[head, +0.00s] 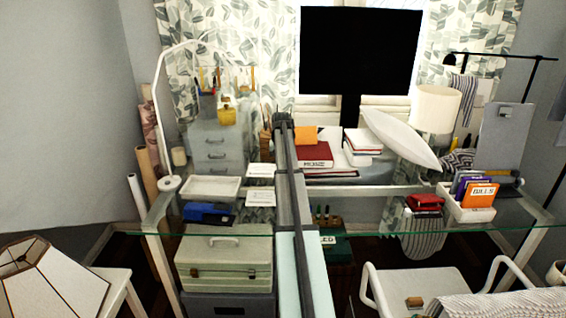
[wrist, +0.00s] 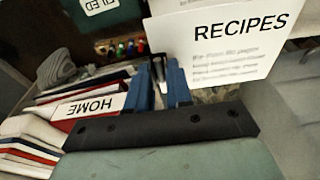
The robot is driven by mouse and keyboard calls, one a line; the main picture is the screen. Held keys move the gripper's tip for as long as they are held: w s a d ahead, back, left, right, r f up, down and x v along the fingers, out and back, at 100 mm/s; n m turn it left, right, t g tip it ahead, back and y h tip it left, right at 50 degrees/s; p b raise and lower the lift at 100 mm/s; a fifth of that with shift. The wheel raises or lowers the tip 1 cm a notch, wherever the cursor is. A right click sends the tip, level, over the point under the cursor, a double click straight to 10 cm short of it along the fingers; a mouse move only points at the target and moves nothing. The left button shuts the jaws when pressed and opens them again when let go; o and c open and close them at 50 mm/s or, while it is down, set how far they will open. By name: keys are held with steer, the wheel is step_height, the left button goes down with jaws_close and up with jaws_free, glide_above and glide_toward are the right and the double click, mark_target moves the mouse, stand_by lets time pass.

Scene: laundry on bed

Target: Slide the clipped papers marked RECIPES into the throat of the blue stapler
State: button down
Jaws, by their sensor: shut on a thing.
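The papers marked RECIPES (wrist: 235,50) are a white sheaf at the upper right of the wrist view, with black lettering and smaller blurred lines. A thin black clip (wrist: 156,66) shows at their left edge, between the blue fingertips of my gripper (wrist: 165,78). My gripper is shut on the clipped papers; the exact contact is partly hidden. In the head view my arm hides the fingers, and I cannot make out the RECIPES lettering. The blue stapler (head: 208,213) lies on the glass desk, left of my arm and in front of a white tray; its throat is too small to make out.
A red book (head: 314,157) lies on a stack right of my arm; the wrist view shows a HOME label (wrist: 90,107). A white tray (head: 211,196) and white cards (head: 260,172) are near the stapler. A monitor (head: 360,50) and lamp (head: 436,108) stand behind.

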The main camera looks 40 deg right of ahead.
steer(key=shift+m, duration=0.3)
steer(key=s+a+f, duration=0.1)
steer(key=s+a, duration=0.4)
steer(key=s+a+f, duration=0.1)
steer(key=s+a, duration=0.3)
steer(key=a, duration=0.2)
steer(key=s+a+f, duration=0.1)
steer(key=s+a, duration=0.4)
steer(key=shift+s+a+f, duration=0.3)
steer(key=shift+s+a, duration=0.05)
steer(key=shift+w+a+f, duration=0.15)
steer(key=shift+f, duration=0.65)
steer(key=shift+w+a+f, duration=0.1)
steer(key=shift+a+f, duration=0.05)
steer(key=shift+f, duration=0.6)
steer(key=shift+w+a+f, duration=0.15)
steer(key=shift+f, duration=0.65)
steer(key=shift+w+a, duration=0.95)
steer(key=shift+w, duration=0.25)
steer(key=shift+w+a, duration=0.95)
steer(key=shift+w, duration=0.2)
steer(key=c, duration=0.9)
jaws_free()
steer(key=shift+c, duration=0.2)
steer(key=shift+r, duration=0.1)
step_height(320, 180, up, 13)
steer(key=s+a, duration=0.1)
steer(key=shift+s+a+r, duration=0.15)
steer(key=shift+a+r, duration=0.05)
steer(key=shift+a, duration=0.1)
